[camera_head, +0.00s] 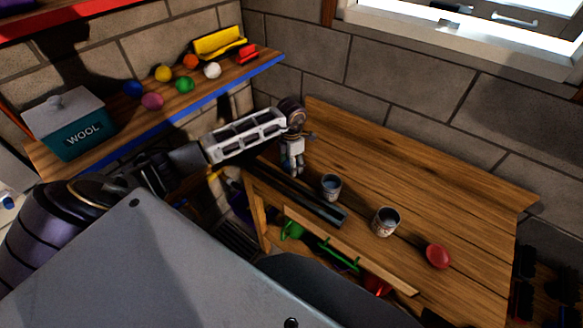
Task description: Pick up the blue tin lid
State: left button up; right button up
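A teal tin (84,134) marked "WOOL" stands on the wooden shelf at the left. A pale grey lid (62,112) with a round knob sits on top of it. No lid in view is plainly blue. My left arm comes in from the left and reaches across the shelf's front toward the workbench. My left gripper (293,168) is small in view, low over the bench's left end, well to the right of the tin. I cannot tell whether its fingers are open or shut. My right gripper is not in view.
Several coloured balls (184,84) and a yellow object (217,43) lie on the blue-edged shelf (215,93). Two small cups (331,187) (386,221) and a red object (438,256) stand on the workbench (430,170). Its back right is clear.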

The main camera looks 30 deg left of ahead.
pick_arm(q)
jog(key=shift+r, duration=0.15)
notch_tip(320, 180, up, 10)
jog(key=shift+b, duration=0.4)
dwell(0.4)
